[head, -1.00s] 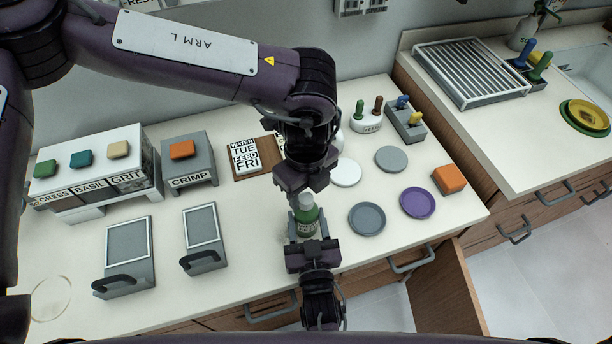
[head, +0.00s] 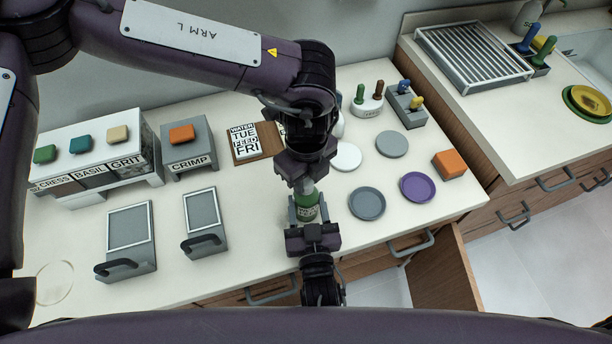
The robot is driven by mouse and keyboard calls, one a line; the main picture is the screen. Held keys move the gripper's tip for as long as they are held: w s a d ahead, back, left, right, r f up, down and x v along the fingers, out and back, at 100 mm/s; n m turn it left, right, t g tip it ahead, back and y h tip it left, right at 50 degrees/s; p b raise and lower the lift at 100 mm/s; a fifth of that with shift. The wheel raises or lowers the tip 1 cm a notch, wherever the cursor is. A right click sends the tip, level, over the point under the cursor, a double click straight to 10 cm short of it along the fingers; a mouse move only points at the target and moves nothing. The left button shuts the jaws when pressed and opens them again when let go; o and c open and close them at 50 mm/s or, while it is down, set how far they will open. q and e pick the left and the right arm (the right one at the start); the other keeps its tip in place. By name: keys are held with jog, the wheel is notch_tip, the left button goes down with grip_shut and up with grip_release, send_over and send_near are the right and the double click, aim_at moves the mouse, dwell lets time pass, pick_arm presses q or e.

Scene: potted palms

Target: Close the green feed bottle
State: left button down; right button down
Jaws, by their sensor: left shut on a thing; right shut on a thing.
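The green feed bottle (head: 307,208) stands upright at the counter's front part, with a label on its side. My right gripper (head: 308,214) comes from the front edge and is shut on the bottle's body, one finger on each side. A pale grey cap (head: 308,186) shows above the bottle's green shoulder. My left gripper (head: 306,181) points down from above and is shut on this cap. The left gripper hides the cap's top. I cannot tell whether the cap is seated tight.
Grey (head: 367,203), purple (head: 417,187) and white (head: 346,157) discs lie to the right, near an orange block (head: 449,164). Two grey handled panels (head: 205,222) stand left. A clipboard (head: 252,143) lies behind.

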pick_arm(q)
jog(key=c, duration=1.1)
grip_release()
jog(key=shift+o, duration=0.2)
jog(key=shift+r, duration=0.1)
notch_tip(320, 180, up, 12)
pick_arm(e)
jog(key=c, duration=0.6)
grip_release()
jog(key=shift+s, duration=0.1)
